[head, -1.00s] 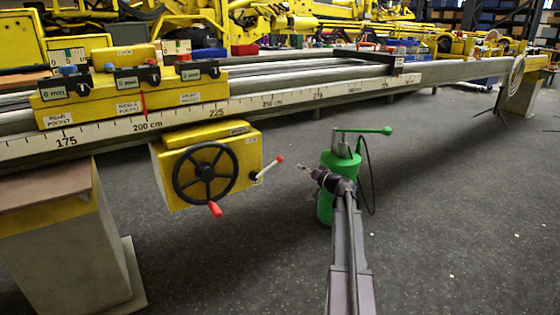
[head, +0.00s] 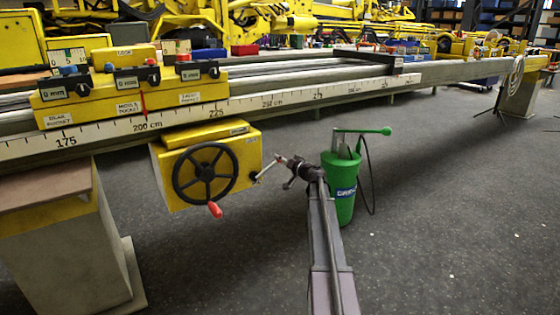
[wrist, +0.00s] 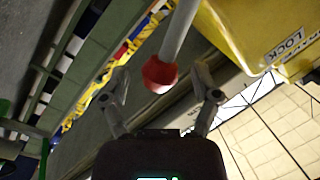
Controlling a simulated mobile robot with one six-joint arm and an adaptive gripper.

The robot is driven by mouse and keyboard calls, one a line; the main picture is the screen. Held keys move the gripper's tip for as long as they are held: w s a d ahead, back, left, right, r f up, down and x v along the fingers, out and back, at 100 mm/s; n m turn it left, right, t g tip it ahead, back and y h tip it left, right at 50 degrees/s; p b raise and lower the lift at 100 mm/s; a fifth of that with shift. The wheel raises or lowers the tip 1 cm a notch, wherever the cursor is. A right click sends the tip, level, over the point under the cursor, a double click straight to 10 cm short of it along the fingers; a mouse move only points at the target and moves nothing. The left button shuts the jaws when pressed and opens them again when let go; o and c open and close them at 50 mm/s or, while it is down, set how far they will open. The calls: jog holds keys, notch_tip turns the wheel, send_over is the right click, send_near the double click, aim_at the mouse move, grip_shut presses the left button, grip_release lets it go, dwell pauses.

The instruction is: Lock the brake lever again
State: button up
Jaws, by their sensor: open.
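The brake lever is a thin metal rod (head: 264,173) on the right side of the yellow gearbox (head: 205,175), slanting up to the right. Its red knob (wrist: 160,75) shows in the wrist view, between the open fingers of my gripper (wrist: 162,88). Neither finger visibly touches the knob. In the head view my gripper (head: 283,160) is at the lever's outer end and hides most of the knob. A LOCK label (wrist: 285,47) shows on the yellow box in the wrist view.
A black handwheel (head: 205,172) with a red handle (head: 215,210) is on the gearbox front. A green grease pump (head: 340,180) stands just right of my arm. The long rail (head: 330,92) runs above. The floor to the right is open.

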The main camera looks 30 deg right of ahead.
jog(key=shift+w, duration=0.35)
